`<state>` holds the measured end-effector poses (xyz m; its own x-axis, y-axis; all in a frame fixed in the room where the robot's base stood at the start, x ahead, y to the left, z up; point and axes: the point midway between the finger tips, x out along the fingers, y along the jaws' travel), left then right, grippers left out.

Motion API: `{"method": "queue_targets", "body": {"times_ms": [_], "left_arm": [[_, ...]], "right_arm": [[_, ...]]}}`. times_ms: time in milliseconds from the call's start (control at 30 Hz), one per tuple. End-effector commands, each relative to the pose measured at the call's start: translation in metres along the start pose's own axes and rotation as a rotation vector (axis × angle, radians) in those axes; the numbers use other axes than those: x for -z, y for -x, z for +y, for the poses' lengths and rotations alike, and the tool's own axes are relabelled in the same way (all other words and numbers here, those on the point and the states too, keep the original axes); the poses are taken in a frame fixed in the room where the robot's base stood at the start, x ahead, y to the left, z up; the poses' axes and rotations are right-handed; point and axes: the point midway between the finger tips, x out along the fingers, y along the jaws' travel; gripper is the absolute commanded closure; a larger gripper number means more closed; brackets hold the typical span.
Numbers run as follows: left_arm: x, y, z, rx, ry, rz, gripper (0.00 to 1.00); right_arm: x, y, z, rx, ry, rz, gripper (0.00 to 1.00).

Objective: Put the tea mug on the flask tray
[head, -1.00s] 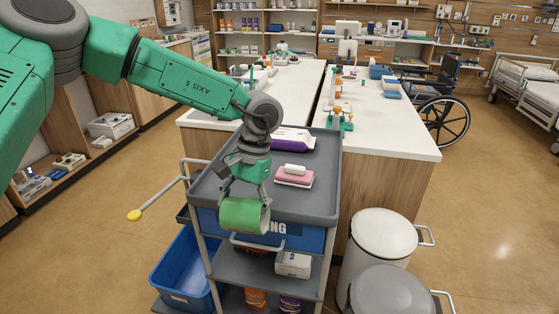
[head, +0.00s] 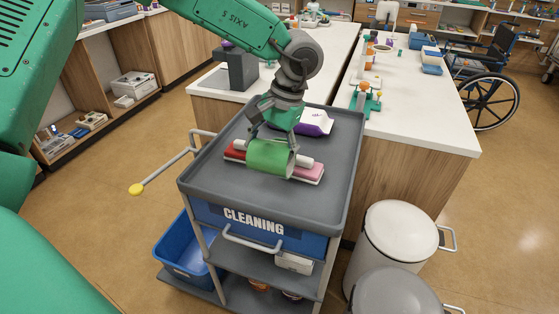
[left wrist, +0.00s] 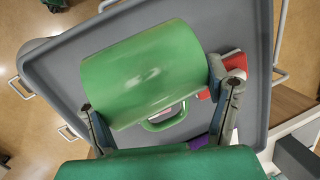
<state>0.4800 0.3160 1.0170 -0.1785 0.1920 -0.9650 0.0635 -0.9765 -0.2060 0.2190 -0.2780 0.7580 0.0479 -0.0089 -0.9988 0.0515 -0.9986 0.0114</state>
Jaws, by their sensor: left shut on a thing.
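The green mug (head: 268,157) lies on its side in the jaws of my left gripper (head: 274,140), over the top of the grey cleaning cart. In the left wrist view the mug (left wrist: 145,72) fills the space between the two fingers (left wrist: 155,108), and its handle (left wrist: 166,119) points toward the wrist. I cannot tell whether the mug touches the things below it. I cannot make out a flask tray. My right gripper does not show.
On the cart top (head: 215,180), a red item (head: 233,153), a pink sponge (head: 309,173) and a purple-white packet (head: 316,122) surround the mug. White counters (head: 425,115) with a grey box (head: 238,69) stand behind. Bins (head: 398,235) stand right.

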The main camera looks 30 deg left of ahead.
Motion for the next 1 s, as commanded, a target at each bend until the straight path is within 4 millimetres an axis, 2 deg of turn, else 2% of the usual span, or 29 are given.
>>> {"method": "queue_targets", "body": {"times_ms": [167, 433, 833, 867, 900, 1000], "left_arm": [[0.005, -0.018, 0.006, 0.002, -0.001, 0.0, 0.67], [0.012, -0.059, 0.013, 0.002, -0.002, -0.001, 0.67], [0.013, -0.065, 0.015, 0.0, -0.001, 0.0, 0.67], [0.013, -0.065, 0.015, 0.0, -0.001, 0.001, 0.18], [0.013, -0.065, 0.015, 0.0, -0.001, 0.001, 0.06], [0.013, -0.065, 0.015, 0.0, -0.001, 0.001, 0.06]], "right_arm": [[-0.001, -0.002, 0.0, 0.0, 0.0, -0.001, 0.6], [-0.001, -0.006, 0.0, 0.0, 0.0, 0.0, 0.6], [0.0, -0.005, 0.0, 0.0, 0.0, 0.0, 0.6], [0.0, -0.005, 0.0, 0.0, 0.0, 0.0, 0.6], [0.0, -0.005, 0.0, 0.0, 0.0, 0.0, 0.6], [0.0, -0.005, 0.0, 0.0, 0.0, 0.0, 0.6]]}}
